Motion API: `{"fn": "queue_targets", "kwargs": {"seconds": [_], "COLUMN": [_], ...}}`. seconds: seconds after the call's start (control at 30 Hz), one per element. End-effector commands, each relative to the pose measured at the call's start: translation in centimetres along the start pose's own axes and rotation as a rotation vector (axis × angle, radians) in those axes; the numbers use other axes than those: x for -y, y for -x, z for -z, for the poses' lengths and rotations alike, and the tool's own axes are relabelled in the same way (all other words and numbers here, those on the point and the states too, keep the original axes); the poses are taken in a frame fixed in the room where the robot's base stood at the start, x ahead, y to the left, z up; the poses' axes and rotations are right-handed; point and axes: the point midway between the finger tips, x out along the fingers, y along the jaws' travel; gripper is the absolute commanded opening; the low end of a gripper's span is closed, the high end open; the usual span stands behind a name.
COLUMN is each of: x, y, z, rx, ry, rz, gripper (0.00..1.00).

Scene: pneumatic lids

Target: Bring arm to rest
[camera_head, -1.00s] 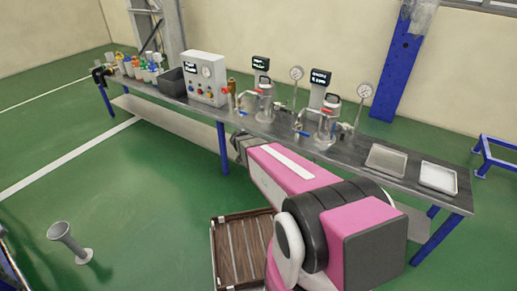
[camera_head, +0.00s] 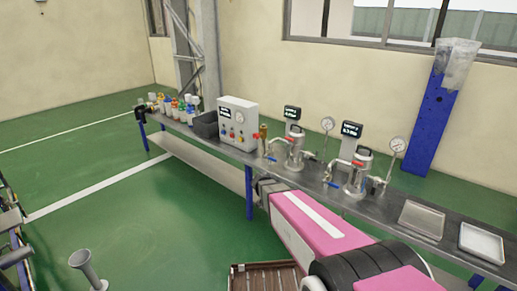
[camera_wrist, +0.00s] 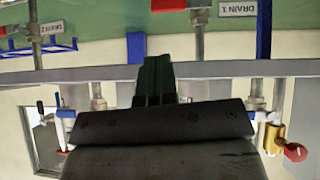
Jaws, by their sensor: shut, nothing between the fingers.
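My pink and black arm fills the lower right of the head view, in front of the workbench (camera_head: 398,218). My gripper (camera_wrist: 155,68) shows in the wrist view as two dark fingers close together, with nothing visible between them. My gripper's fingers are not discernible in the head view. The wrist view looks upside down and shows pipes with red valve handles and labels, Drain 1 (camera_wrist: 238,9) and Drain 2 (camera_wrist: 37,32), beyond the fingers.
On the bench stand a control box (camera_head: 237,122), two metal vessels (camera_head: 295,153) (camera_head: 357,177) with gauges, a dark bin (camera_head: 206,125), and two trays (camera_head: 422,218) (camera_head: 482,242). A slatted crate (camera_head: 265,278) lies on the floor by my arm. The green floor at left is mostly open.

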Motion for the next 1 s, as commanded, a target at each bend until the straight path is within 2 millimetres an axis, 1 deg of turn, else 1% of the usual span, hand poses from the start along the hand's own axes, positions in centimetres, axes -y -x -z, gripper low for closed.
{"fn": "queue_targets", "kwargs": {"seconds": [0.17, 0.27, 0.4, 0.6, 0.7, 0.8, 0.9, 1.0], "x": [-3.1, -5.6, -8.7, -12.2, -13.5, -14.3, -14.8, -15.0], "y": [1.3, 2.5, 4.5, 7.9, 9.7, 11.1, 12.1, 12.5], "z": [-0.6, -1.2, -2.5, -4.3, -5.1, -5.7, -6.0, -6.2], "rx": [0.093, 0.189, 0.333, 0.523, 0.597, 0.648, 0.677, 0.690], "ry": [0.082, 0.166, 0.294, 0.479, 0.562, 0.628, 0.672, 0.696], "rz": [-0.024, -0.026, 0.006, 0.127, 0.211, 0.290, 0.349, 0.381], "gripper": [0.00, 0.00, 0.00, 0.00, 0.00, 0.00, 0.00, 0.00]}}
